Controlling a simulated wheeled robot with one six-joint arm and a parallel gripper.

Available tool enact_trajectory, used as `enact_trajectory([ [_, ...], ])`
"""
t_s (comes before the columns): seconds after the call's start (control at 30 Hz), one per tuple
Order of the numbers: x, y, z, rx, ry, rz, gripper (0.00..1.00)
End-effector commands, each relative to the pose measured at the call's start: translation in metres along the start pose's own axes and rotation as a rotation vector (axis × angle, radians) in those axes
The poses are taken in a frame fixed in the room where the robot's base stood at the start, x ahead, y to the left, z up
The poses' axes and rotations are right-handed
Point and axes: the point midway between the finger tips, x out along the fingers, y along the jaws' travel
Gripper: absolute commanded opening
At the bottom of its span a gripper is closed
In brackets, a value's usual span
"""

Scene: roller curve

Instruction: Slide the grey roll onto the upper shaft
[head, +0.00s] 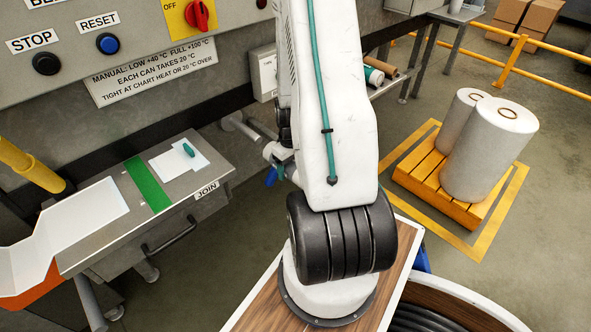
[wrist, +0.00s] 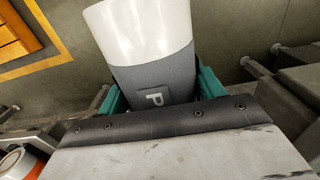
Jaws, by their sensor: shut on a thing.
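In the wrist view, a roll (wrist: 152,70) stands between the teal fingers of my gripper (wrist: 160,90). It is pale white at its far part and grey nearer me, with a letter P on the grey side. My gripper is shut on it. Grey metal shafts (head: 240,123) stick out from the machine front, left of my arm in the head view. Similar grey stubs (wrist: 255,68) show right of the roll in the wrist view. I cannot tell which is the upper shaft, and the roll looks apart from these stubs.
A workbench (head: 180,192) marked JOIN stands at left under the control panel (head: 130,45). Large white rolls (head: 490,150) stand on an orange pallet (head: 432,180) at right. A yellow rail (head: 512,70) crosses behind.

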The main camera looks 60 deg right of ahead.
Motion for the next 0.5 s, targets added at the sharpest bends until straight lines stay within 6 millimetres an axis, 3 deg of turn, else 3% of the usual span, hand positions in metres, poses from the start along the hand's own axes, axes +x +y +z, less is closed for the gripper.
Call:
enact_trajectory([
  [0.5, 0.0, 0.0, -0.036, -0.001, 0.0, 0.0, 0.29],
])
